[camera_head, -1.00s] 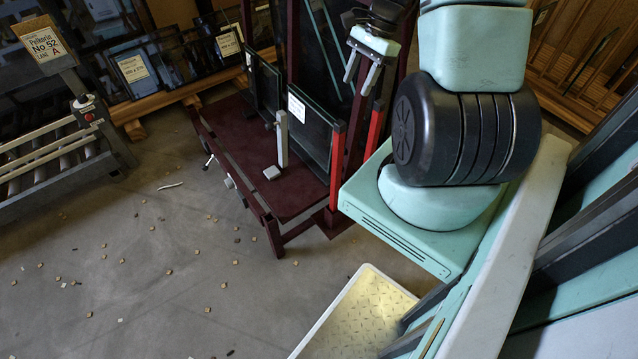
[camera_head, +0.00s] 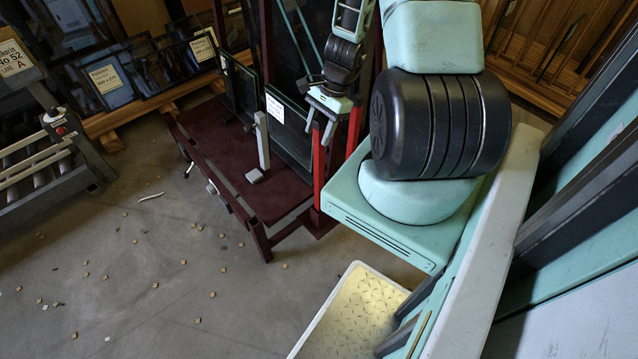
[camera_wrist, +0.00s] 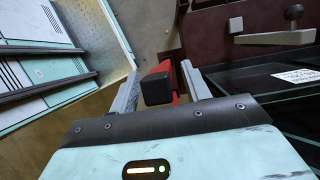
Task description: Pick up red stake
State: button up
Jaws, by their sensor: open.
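A red stake (camera_head: 318,172) stands upright at the near corner of the dark red frame cart in the head view. My gripper (camera_head: 320,128) is open and points down at the stake's top end. In the wrist view the stake (camera_wrist: 174,84) with its black cap (camera_wrist: 157,89) lies between the two spread fingers of my gripper (camera_wrist: 160,88), with a gap on both sides. A second red stake (camera_head: 355,130) stands just to the right in the head view, partly behind my arm.
The dark red cart (camera_head: 205,140) bears glass panes (camera_head: 290,125) and a grey upright clamp (camera_head: 262,145) beside the stake. A roller conveyor (camera_head: 40,165) stands at left. Small blocks litter the open floor.

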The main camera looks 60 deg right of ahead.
jog(key=shift+x, duration=1.15)
grip_shut()
jog(key=shift+r, duration=0.1)
notch_tip(320, 180, up, 18)
jog(key=p, duration=0.2)
